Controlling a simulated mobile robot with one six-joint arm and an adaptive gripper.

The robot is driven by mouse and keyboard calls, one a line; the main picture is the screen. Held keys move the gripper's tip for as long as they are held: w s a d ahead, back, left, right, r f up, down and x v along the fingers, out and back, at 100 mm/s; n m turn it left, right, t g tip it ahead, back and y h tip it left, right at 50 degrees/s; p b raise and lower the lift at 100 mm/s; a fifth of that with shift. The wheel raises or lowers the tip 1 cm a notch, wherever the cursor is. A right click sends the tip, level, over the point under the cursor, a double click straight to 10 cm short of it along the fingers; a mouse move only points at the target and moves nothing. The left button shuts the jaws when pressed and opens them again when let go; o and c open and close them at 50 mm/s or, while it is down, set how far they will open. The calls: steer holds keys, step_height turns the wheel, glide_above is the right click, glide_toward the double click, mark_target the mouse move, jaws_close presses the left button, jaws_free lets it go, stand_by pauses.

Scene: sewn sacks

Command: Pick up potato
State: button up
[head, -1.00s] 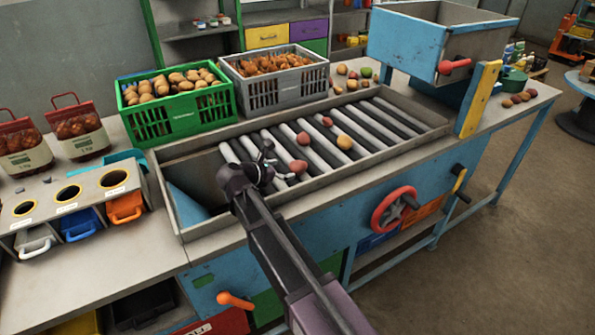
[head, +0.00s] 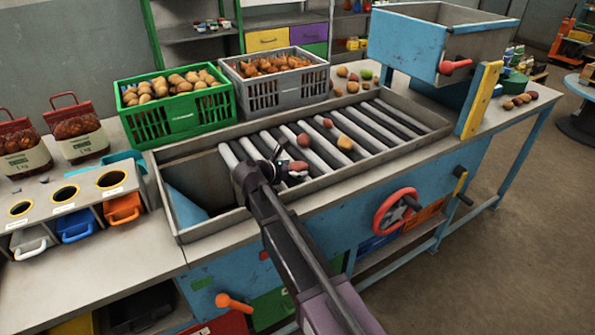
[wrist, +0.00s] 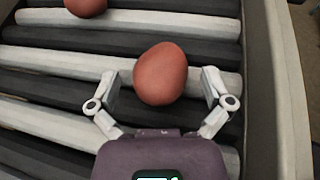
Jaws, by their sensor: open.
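A reddish potato (wrist: 160,73) lies on the rollers between the spread fingers of my gripper (wrist: 161,84) in the wrist view. A little dark gap shows beside it on each side, and I cannot tell whether either finger touches it. In the head view the same potato (head: 299,166) shows at the tip of my gripper (head: 288,168), partly hidden by it. A second reddish potato (head: 303,140) lies just beyond, also at the top left of the wrist view (wrist: 86,6). Another reddish one (head: 327,122) and a yellow one (head: 344,142) lie farther along the rollers.
The roller table's raised metal rim (wrist: 276,90) runs close on the right in the wrist view. A green crate of potatoes (head: 178,117) and a grey crate (head: 276,92) stand behind. A hopper (head: 437,45) stands at the right end.

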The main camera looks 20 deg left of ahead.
steer(key=shift+w+d+f, duration=0.15)
steer(key=shift+w, duration=0.2)
stand_by(0.3)
steer(key=c, duration=1.1)
